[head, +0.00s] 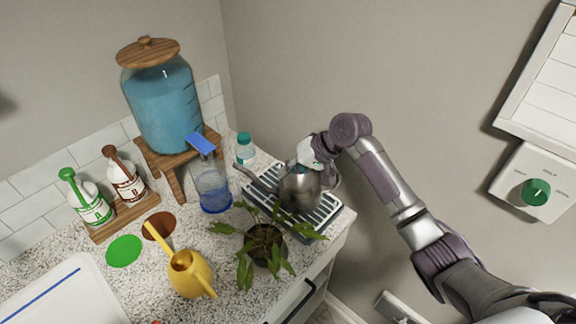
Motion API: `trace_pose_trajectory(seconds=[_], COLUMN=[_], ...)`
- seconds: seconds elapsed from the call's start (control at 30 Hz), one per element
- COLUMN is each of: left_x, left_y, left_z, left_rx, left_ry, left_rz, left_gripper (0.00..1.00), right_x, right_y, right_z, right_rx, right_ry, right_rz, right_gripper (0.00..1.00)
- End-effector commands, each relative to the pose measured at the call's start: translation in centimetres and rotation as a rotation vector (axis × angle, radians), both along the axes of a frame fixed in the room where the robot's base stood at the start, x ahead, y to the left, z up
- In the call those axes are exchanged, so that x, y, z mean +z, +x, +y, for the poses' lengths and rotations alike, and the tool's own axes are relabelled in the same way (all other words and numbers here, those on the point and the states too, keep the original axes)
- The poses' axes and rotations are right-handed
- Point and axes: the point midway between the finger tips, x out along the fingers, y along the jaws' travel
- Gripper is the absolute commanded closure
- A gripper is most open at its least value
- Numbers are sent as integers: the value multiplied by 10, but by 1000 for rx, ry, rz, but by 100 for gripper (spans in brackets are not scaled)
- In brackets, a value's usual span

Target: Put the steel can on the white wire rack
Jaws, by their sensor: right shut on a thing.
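The steel can (299,190), a grey metal watering can with a long spout pointing left, is in the head view right of centre. My right gripper (311,172) is shut on it from behind, at the handle side; the can's body hides part of the fingers. The can is roughly upright over the white wire rack (328,215), which has pale bars with dark gaps, near the counter's right edge. I cannot tell whether the can's base touches the rack. The can and a plant hide parts of the rack. My left gripper is not in view.
A potted plant (262,246) stands close in front of the rack, its leaves overlapping it. A yellow watering can (187,274), blue-based bottle (213,188), teal-capped bottle (245,150) and large blue jar (163,105) on a wooden stand are to the left. A wall borders the back.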

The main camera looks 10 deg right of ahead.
Motion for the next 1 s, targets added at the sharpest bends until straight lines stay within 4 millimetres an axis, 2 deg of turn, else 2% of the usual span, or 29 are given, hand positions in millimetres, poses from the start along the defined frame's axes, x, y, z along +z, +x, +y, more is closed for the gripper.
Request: trace_pose_trajectory(seconds=[0.03,0.07,0.1,0.2,0.57,0.73,1.0], left_x=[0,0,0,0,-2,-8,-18], left_y=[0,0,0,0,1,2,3], left_z=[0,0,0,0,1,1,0], left_rx=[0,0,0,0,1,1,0], left_ry=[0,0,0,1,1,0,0], left_rz=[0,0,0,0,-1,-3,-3], left_gripper=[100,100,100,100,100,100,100], right_x=[3,0,0,0,4,23,67], right_y=[1,0,0,0,-1,-8,-24], right_z=[1,0,0,0,-3,-19,-52], right_rx=[0,1,1,1,0,-1,0], right_ry=[3,0,0,0,0,-2,-3], right_rz=[-6,1,1,1,0,-4,-4], right_gripper=[100,88,82,67,67,67,67])
